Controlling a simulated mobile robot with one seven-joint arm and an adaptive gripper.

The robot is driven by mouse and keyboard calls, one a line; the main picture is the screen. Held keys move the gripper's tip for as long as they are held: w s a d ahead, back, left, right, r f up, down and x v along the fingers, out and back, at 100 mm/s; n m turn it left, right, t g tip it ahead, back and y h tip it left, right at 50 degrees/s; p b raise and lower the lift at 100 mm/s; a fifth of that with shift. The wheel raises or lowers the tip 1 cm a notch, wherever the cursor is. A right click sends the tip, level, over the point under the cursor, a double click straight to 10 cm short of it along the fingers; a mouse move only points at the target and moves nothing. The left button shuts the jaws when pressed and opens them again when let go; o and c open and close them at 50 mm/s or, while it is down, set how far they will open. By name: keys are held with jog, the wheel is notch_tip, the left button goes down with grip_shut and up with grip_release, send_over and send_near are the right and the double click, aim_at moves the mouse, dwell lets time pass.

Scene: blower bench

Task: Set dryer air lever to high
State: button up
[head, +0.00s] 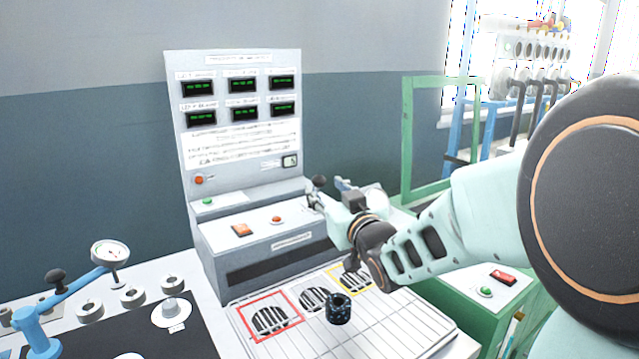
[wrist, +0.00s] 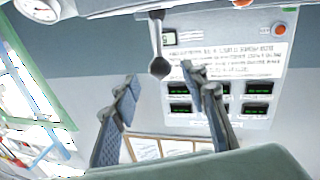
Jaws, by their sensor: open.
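The lever, with a dark ball knob on a short metal stem (head: 318,183), stands at the right end of the grey console's top. In the wrist view, which is upside down, the lever's knob (wrist: 159,68) shows in the gap between my fingers. My gripper (wrist: 160,84) is open, one finger on each side of the knob in that view. Contact cannot be told. In the head view my gripper (head: 332,198) is at the lever from the right, and my wrist hides part of that console end. Any lever markings are not readable.
The console's upright panel (head: 240,60) has several green displays. An orange switch (head: 241,230) and a red button (head: 277,220) sit left of the lever. A wire rack (head: 375,335) with a dark cylinder (head: 339,309) lies in front. A green frame (head: 407,150) stands behind right.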

aim_at(321, 184)
jog(key=shift+x, duration=2.7)
jog(key=shift+c, duration=0.4)
grip_shut()
